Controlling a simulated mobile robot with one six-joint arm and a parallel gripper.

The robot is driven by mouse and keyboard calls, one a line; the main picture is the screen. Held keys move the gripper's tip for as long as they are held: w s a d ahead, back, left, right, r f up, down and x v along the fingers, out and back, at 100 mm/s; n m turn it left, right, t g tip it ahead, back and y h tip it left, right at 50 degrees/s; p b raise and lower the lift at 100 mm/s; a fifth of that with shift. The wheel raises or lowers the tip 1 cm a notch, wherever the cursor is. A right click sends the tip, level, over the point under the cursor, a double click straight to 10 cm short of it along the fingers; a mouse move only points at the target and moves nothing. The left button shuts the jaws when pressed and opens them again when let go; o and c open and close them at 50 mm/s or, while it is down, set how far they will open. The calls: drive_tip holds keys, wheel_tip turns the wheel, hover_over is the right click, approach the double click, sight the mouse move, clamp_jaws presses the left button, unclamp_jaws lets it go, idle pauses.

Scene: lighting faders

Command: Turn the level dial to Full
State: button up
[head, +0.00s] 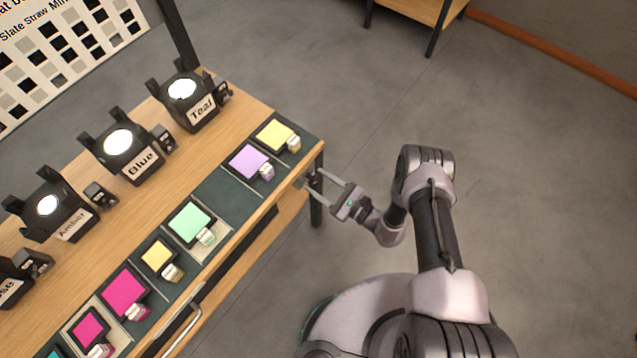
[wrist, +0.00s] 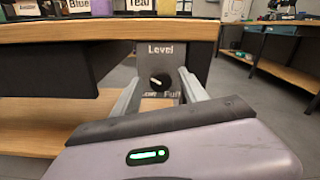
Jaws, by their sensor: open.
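The level dial (wrist: 160,81) is a small dark round knob with a pale mark on a grey panel headed "Level" in the wrist view. The mark appears to lie toward the knob's left side; its exact angle is too small to read. The word "Full" (wrist: 172,94) is below right of the knob, and another label below left is unreadable. My gripper (head: 321,187) is open and empty beside the table's right end in the head view. In the wrist view its two fingers stand on either side of the dial, apparently short of it.
The wooden table (head: 225,103) carries black lamps labelled Teal (head: 190,98), Blue (head: 128,145) and Amber (head: 58,207), and a row of coloured gel squares (head: 190,221) along its front. A table leg (head: 316,207) stands close to my gripper. Floor at right is clear.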

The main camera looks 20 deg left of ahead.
drive_tip(key=shift+w+a, duration=0.1)
drive_tip(key=shift+a, duration=0.15)
drive_tip(key=shift+c, duration=0.2)
clamp_jaws()
